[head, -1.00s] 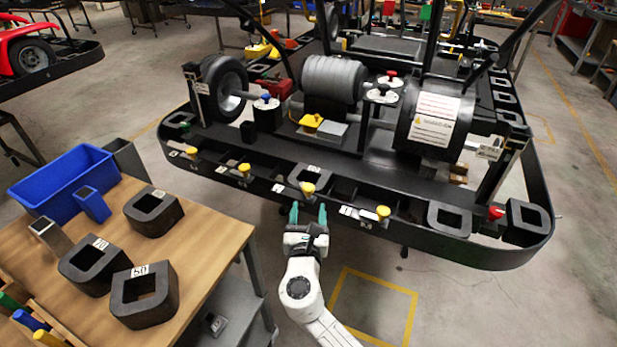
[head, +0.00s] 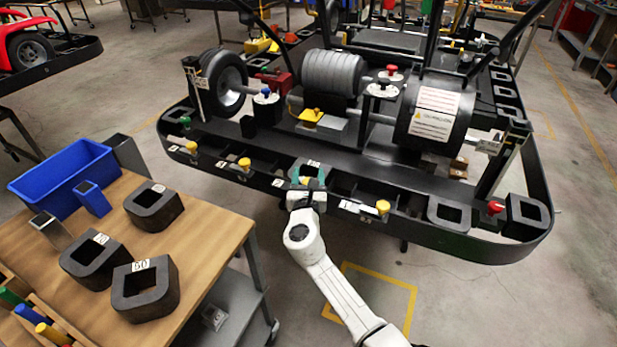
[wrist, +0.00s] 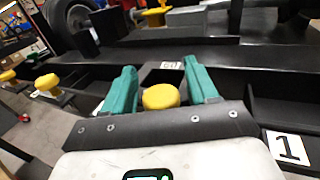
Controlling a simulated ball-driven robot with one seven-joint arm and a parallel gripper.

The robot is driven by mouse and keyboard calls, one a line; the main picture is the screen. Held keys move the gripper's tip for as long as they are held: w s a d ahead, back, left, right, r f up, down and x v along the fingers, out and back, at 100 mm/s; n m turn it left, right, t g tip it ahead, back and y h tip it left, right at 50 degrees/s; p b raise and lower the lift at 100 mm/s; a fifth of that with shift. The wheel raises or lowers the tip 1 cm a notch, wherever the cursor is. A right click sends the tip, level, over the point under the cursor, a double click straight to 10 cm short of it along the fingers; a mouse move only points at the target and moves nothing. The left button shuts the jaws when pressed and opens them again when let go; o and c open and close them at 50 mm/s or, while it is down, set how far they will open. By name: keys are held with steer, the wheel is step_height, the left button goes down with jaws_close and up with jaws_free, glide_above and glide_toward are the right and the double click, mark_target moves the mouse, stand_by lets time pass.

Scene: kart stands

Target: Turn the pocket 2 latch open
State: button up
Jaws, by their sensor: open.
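My gripper (head: 308,180) is open at the near edge of the black kart stand. Its two green fingers stand on either side of a yellow latch knob (wrist: 161,97), with a gap between the knob and each finger in the wrist view. In the head view, the gripper partly covers this knob. A black block labelled 60 (head: 313,165) sits in the pocket behind it. A white label reading 1 (wrist: 289,148) is to the right. I cannot read a 2 by the knob between the fingers.
Other yellow knobs stand along the rail, to the left (head: 244,163) and right (head: 382,207). A red knob (head: 495,206) is farther right. A wooden table (head: 205,235) with black blocks and a blue bin (head: 65,180) stands at left. The floor at right front is clear.

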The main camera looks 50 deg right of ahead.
steer(key=c, duration=1)
